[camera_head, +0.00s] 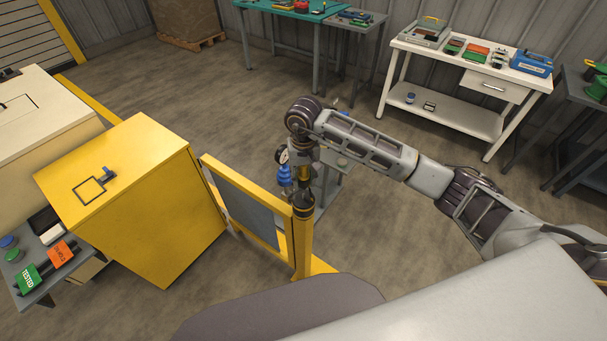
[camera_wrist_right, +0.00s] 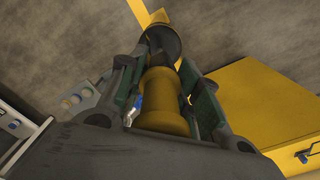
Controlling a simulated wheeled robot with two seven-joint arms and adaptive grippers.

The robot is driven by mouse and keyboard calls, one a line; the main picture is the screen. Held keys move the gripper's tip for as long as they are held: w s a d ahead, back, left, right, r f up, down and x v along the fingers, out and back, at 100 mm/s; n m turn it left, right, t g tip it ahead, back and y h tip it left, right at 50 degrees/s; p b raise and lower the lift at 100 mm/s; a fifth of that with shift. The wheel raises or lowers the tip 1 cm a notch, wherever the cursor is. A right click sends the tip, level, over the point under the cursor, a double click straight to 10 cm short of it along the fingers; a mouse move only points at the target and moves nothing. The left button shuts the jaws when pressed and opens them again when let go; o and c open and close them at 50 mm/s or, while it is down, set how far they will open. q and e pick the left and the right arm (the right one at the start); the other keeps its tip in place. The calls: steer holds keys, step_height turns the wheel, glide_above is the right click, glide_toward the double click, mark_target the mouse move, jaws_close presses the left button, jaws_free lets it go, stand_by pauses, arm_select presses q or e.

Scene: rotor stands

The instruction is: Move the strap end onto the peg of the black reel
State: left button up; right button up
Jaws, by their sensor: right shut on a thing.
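My right gripper (camera_head: 303,181) points down at the top of a yellow post (camera_head: 301,245). In the right wrist view the right gripper (camera_wrist_right: 168,85) has its green-padded fingers on both sides of a yellow cylinder (camera_wrist_right: 163,105) and is shut on it. A dark round piece (camera_wrist_right: 164,42) shows just beyond the cylinder. In the head view a dark piece (camera_head: 303,205) sits at the post's top, under the gripper. I cannot tell whether this is the black reel. No strap end or peg can be made out. My left gripper is out of view.
A yellow cabinet (camera_head: 144,205) stands left of the post, with a grey-panelled yellow frame (camera_head: 250,205) between. A gauge with a blue body (camera_head: 285,172) is close beside my right gripper. A white bench (camera_head: 450,58) stands at the back right.

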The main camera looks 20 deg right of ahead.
mark_target(303, 189)
steer(key=shift+f+b, duration=0.4)
steer(key=shift+f, duration=1.1)
steer(key=shift+f+b, duration=1.25)
steer(key=shift+f, duration=0.1)
steer(key=shift+f+b, duration=0.55)
steer(key=shift+b, duration=0.05)
steer(key=o, duration=1.2)
steer(key=shift+r, duration=0.15)
steer(key=shift+r, duration=5.9)
